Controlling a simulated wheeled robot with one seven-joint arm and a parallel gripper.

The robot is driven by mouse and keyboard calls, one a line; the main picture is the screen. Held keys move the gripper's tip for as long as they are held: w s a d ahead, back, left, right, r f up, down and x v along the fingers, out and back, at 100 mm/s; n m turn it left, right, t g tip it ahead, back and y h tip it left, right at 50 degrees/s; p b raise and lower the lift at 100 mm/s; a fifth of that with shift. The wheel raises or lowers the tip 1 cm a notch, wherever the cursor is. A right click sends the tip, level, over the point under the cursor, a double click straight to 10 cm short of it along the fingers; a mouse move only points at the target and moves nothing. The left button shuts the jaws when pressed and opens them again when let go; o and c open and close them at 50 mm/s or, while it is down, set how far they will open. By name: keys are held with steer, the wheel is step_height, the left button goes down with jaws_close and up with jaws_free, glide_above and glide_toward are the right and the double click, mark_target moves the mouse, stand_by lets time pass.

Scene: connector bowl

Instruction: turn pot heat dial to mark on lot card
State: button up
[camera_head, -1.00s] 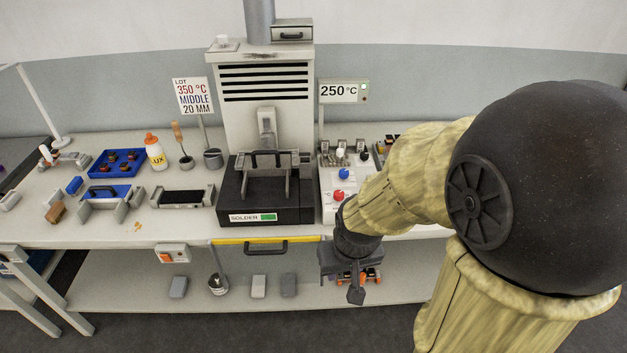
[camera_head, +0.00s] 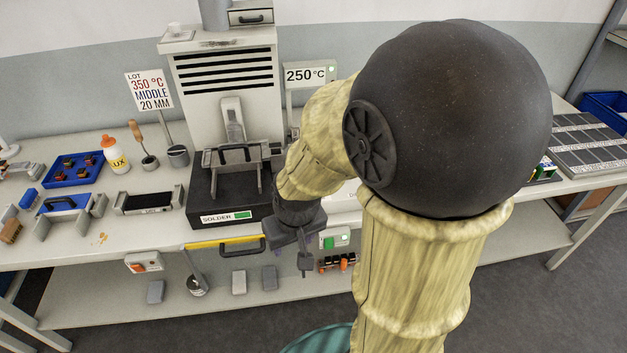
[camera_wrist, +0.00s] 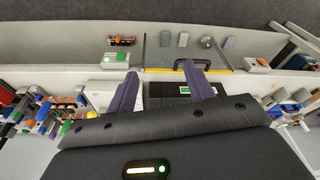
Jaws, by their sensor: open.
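The lot card (camera_head: 149,91) stands upright at the back left and reads 350 °C, MIDDLE, 20 MM. A display (camera_head: 305,75) right of the vented hood reads 250 °C. The black solder pot (camera_head: 222,217), with a SOLDER label, sits below the hood. My gripper (camera_head: 290,255) hangs at the bench's front edge, right of the pot, pointing down, open and empty. Its two fingers also show in the wrist view (camera_wrist: 163,90). My arm covers most of the control panel beside the pot. I cannot make out the heat dial in either current view.
A blue tray (camera_head: 72,169), flux bottle (camera_head: 115,156) and metal fixture (camera_head: 149,200) occupy the left bench. Dark panels (camera_head: 588,143) lie at the right. The lower shelf (camera_head: 110,310) holds several small blocks.

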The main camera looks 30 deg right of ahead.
steer(key=w+d+r+n+g+p, duration=0.1)
steer(key=w+d+r, duration=0.15)
steer(key=w, duration=0.55)
steer(key=w+d+r+n+p, duration=0.15)
steer(key=w+d, duration=0.25)
steer(key=w, duration=0.4)
steer(key=w+d+g+p, duration=0.1)
steer(key=w+d+p, duration=0.1)
steer(key=w+d, duration=0.8)
steer(key=shift+w+d+g, duration=0.2)
steer(key=shift+d+g, duration=0.1)
steer(key=shift+d, duration=0.2)
steer(key=shift+f, duration=0.1)
step_height(320, 180, down, 17)
steer(key=p, duration=0.4)
steer(key=shift+f, duration=0.2)
steer(key=c, duration=1)
